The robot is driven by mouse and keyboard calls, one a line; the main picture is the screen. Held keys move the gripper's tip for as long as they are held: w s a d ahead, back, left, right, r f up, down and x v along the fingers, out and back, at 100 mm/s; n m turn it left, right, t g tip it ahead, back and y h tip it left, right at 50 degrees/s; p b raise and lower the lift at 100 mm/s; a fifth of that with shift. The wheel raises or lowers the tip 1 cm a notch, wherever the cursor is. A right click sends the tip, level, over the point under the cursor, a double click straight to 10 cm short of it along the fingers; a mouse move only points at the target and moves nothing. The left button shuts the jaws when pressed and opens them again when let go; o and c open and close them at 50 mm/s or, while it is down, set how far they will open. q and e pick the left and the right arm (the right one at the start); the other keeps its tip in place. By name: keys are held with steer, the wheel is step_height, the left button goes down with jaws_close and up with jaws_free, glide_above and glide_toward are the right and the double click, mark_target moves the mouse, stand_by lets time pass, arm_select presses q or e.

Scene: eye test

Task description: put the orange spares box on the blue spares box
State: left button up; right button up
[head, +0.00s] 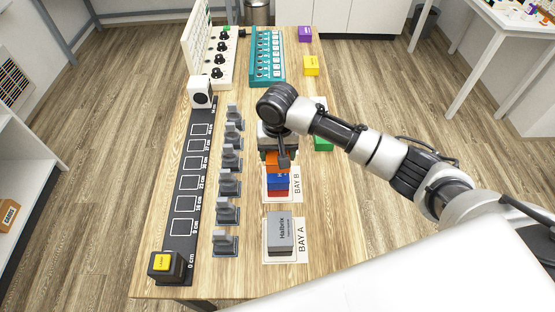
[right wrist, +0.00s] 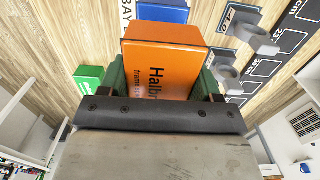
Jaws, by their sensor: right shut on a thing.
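My right gripper (head: 277,156) is shut on the orange spares box (head: 278,166). In the right wrist view the orange box (right wrist: 160,68) sits between the two green fingers, its printed face towards the camera. The blue spares box (head: 278,182) is on top of a red box (head: 278,193) at BAY B. In the head view the orange box shows directly above the blue one; I cannot tell whether they touch. The blue box (right wrist: 162,12) also shows past the orange box in the right wrist view, partly hidden. My left gripper is in neither view.
A grey box (head: 280,233) stands on BAY A, nearer the front. A row of grey clamp-like parts (head: 226,212) and a black scale strip (head: 184,205) lie to the left. A green box (head: 322,144) is just right of the gripper. Purple (head: 305,33) and yellow (head: 311,65) boxes stand farther back.

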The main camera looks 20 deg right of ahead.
step_height(320, 180, down, 4)
steer(key=shift+r, duration=0.25)
steer(key=shift+f, duration=0.25)
steer(key=shift+f, duration=0.1)
steer(key=o, duration=1)
steer(key=shift+c, duration=0.2)
step_height(320, 180, up, 12)
steer(key=shift+r, duration=0.1)
